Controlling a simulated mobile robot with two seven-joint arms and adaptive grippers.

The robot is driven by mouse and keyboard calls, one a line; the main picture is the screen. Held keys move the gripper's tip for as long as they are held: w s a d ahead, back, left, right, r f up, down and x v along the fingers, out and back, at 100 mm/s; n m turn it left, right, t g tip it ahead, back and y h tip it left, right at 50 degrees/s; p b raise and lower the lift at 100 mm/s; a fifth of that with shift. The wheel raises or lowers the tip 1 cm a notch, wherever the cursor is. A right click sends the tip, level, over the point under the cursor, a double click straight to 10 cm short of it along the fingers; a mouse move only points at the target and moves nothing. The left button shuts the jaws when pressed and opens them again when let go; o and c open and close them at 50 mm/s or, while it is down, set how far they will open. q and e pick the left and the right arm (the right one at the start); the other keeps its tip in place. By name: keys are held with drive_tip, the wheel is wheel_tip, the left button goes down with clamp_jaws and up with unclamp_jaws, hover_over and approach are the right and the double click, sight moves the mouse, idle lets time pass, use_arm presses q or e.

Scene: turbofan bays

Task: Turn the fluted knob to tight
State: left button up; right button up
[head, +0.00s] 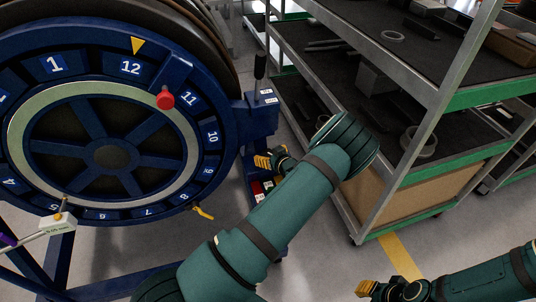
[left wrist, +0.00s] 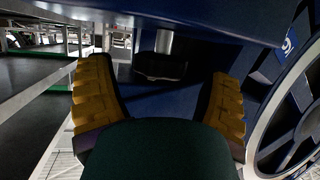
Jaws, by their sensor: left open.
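In the left wrist view a dark knob (left wrist: 160,66) hangs on a short metal shaft (left wrist: 165,42) below a blue housing. It looks like the fluted knob, but its flutes are too dark to make out. My left gripper (left wrist: 160,88) is open, with one yellow finger on each side of the knob and a gap to both. In the head view my left gripper (head: 268,160) is beside the blue bracket (head: 255,115), right of the big wheel; the knob is hidden there. My right gripper (head: 367,288) is low at the right, away from the bracket; its jaw opening is unclear.
The numbered blue wheel (head: 110,155) with a red handle (head: 165,99) stands at the left. A black lever (head: 260,65) rises from the bracket. A metal shelf rack (head: 440,110) stands close to the right of my left arm. Floor shows between them.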

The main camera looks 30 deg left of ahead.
use_arm(q)
drive_tip(key=shift+x, duration=0.85)
drive_tip(key=c, duration=1.2)
drive_tip(key=shift+o, duration=0.2)
drive_tip(key=shift+m+t, duration=0.4)
drive_tip(key=shift+t, duration=0.1)
drive_tip(key=shift+m+t+h+b, duration=0.6)
drive_tip(key=shift+m+t+h, duration=0.1)
drive_tip(key=shift+m+h, duration=0.1)
drive_tip(key=shift+m+t+h+b, duration=0.75)
drive_tip(key=shift+m+t+h, duration=0.95)
drive_tip(key=shift+m, duration=0.4)
